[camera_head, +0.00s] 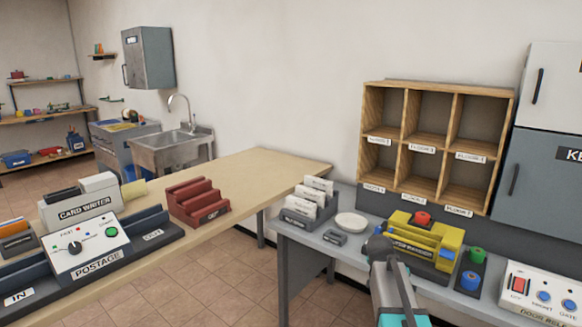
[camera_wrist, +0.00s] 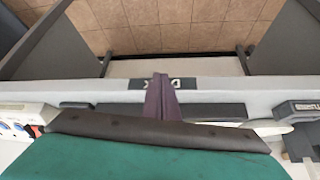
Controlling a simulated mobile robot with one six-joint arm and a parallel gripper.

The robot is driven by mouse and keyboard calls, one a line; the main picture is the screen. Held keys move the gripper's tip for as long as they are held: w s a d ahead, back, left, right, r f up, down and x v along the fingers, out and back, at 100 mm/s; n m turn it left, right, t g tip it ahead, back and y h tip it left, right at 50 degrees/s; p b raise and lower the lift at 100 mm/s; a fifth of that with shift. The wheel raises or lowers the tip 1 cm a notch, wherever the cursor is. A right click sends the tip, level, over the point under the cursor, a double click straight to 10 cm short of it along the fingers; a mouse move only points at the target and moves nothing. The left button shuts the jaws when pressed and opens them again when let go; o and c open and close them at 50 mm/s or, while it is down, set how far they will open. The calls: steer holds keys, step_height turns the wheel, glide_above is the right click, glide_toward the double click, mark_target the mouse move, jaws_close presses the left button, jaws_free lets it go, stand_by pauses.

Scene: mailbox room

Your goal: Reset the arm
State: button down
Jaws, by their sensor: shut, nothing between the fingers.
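My gripper (camera_wrist: 161,82) shows in the wrist view as narrow purple fingers pressed together, with nothing between them. Behind the fingertips is the front edge of a grey counter (camera_wrist: 60,90) with a dark, partly covered label. In the head view my grey and teal arm rises from the bottom edge at centre right, in front of the grey counter (camera_head: 296,238). The fingers cannot be made out there.
A yellow machine with a red button (camera_head: 422,218) stands behind my arm. Green and blue spools (camera_head: 470,281), a white control box (camera_head: 540,294), a card rack (camera_head: 310,204) and a white dish (camera_head: 350,222) are nearby. Wooden pigeonholes (camera_head: 410,88) hang above. Tiled floor (camera_head: 225,285) is clear left.

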steer(key=s+a+f+n+g+y, duration=0.25)
steer(key=s+a+f+n, duration=0.25)
steer(key=s+a+f, duration=0.55)
steer(key=s+a+f+n+g+y, duration=0.25)
steer(key=s+a+f+n, duration=0.4)
steer(key=s+f, duration=0.6)
steer(key=s+f+g, duration=0.1)
steer(key=s+f, duration=0.4)
steer(key=s, duration=0.3)
steer(key=s+f+g+p, duration=0.1)
steer(key=s+f+g, duration=0.1)
steer(key=s+f, duration=0.3)
steer(key=s+f+m+g, duration=0.1)
steer(key=s+f, duration=0.4)
steer(key=s, duration=0.7)
steer(key=shift+a+f+g+p, duration=0.15)
steer(key=shift+a+g+p, duration=0.05)
steer(key=shift+g+p, duration=0.2)
steer(key=shift+d, duration=0.1)
